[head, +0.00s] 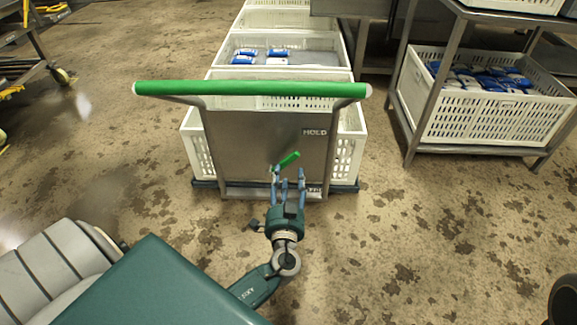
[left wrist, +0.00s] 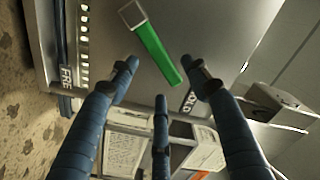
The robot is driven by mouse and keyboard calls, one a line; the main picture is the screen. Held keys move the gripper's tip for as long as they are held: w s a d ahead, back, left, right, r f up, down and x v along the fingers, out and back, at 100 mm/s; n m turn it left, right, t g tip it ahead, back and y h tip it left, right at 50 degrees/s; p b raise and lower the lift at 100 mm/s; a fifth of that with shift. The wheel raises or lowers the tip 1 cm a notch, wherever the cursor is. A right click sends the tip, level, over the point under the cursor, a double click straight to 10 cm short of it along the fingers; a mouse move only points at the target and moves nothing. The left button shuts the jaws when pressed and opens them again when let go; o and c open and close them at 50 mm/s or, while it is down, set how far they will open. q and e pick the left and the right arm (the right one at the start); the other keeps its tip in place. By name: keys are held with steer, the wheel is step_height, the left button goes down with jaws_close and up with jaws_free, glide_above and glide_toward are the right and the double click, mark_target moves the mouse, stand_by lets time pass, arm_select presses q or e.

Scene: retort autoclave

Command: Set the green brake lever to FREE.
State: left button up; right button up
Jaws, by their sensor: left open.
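The green brake lever (head: 289,160) is on the steel end panel (head: 245,135) of a cart. It slants up and right from its pivot, its free end towards the HOLD label (head: 315,132). Another label (head: 314,188) sits low on the panel, partly hidden by my gripper. In the left wrist view the lever (left wrist: 158,52) points towards HOLD (left wrist: 189,101), and the FREE label (left wrist: 66,76) is off to the left. My left gripper (head: 288,174) is open, its fingers just below the lever in the head view. Contact with the lever cannot be made out. My right gripper is not in view.
A green push bar (head: 250,88) spans the cart above the panel. White crates (head: 345,150) stand behind it, one with blue-and-white packs. A steel rack (head: 447,58) with another crate stands at the right. The stained floor is open on both sides.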

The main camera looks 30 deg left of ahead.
mark_target(288, 164)
arm_select(q)
steer(key=b+x, duration=0.1)
steer(key=x, duration=0.5)
steer(key=shift+w+a+f, duration=0.1)
steer(key=shift+w+a, duration=0.1)
steer(key=shift+w, duration=0.15)
jaws_close()
